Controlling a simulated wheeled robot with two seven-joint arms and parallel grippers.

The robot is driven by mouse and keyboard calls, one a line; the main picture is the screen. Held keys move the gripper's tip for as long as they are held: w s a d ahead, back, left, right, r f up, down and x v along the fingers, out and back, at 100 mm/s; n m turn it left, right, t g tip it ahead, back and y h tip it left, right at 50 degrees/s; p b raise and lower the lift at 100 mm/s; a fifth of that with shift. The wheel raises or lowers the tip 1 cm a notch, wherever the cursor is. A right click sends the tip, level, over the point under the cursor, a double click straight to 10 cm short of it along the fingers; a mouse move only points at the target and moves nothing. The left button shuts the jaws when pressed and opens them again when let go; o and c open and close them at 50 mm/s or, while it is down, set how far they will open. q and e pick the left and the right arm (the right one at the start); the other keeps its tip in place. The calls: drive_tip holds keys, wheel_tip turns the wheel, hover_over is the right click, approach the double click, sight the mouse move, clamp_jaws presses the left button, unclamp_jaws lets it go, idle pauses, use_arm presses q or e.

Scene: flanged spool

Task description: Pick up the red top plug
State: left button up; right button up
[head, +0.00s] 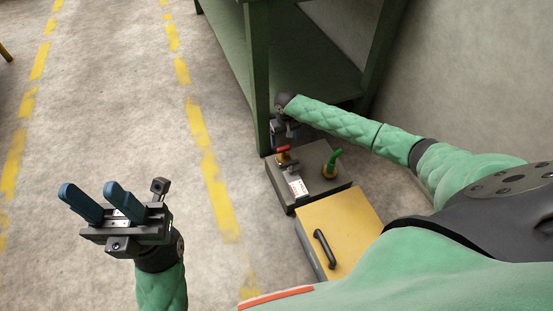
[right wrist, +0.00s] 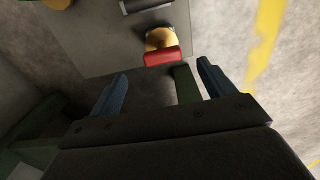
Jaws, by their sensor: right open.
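The red top plug (head: 283,149) is a small red piece on a brass fitting, on top of a dark grey box (head: 318,160). In the right wrist view the red plug (right wrist: 161,56) lies just beyond the gap between the fingertips, with brass (right wrist: 160,37) behind it. My right gripper (right wrist: 163,68) is open and empty, its two blue fingers apart on either side of the plug's line. In the head view it is at the box's far left side, partly hidden by its wrist. My left gripper (head: 90,187) is open and empty, far from the box.
A yellow box (head: 342,232) with a black handle is nearer. A green table (head: 258,75) stands behind. The floor at left is clear.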

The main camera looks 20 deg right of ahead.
sight(284, 147)
drive_tip(key=f+b, duration=0.1)
drive_tip(key=f, duration=0.2)
drive_tip(key=f+b, duration=0.1)
drive_tip(key=f, duration=0.3)
drive_tip(key=shift+w+a+f+b, duration=0.15)
drive_tip(key=shift+w+f+b, duration=0.05)
drive_tip(key=shift+b, duration=0.2)
clamp_jaws()
